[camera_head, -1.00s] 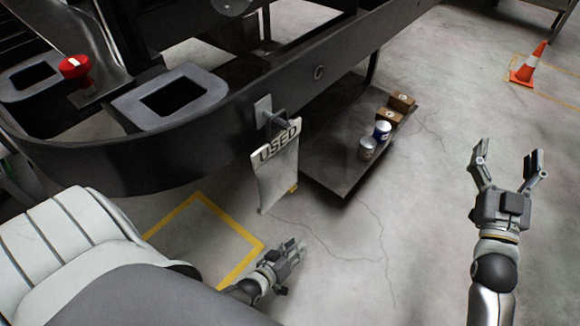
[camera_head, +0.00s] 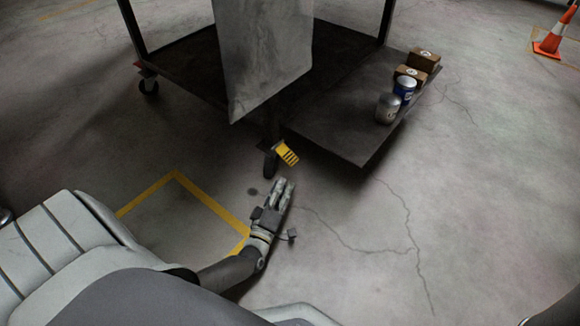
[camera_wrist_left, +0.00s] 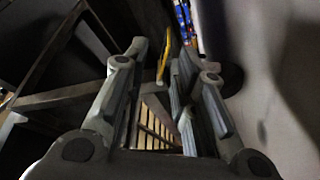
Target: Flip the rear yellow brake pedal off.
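A yellow brake pedal (camera_head: 287,153) with dark stripes sticks out beside a dark caster wheel (camera_head: 270,164) at the stand's near lower edge. My left gripper (camera_head: 284,185) is low over the floor, just below the pedal in the head view, its fingers pointing up toward it. The fingers look close together there. In the left wrist view, a clear gap shows between the fingertips (camera_wrist_left: 160,62), with nothing held. A yellow strip (camera_wrist_left: 165,55), likely the pedal, shows beyond them. I cannot tell whether it is touched. My right gripper is out of view.
A grey hanging panel (camera_head: 265,55) is above the caster. The dark lower shelf (camera_head: 345,140) reaches right, carrying cans (camera_head: 388,108) and boxes (camera_head: 424,60). Another caster (camera_head: 148,86) is at left. Bare floor lies at right, with a traffic cone (camera_head: 552,42) far back.

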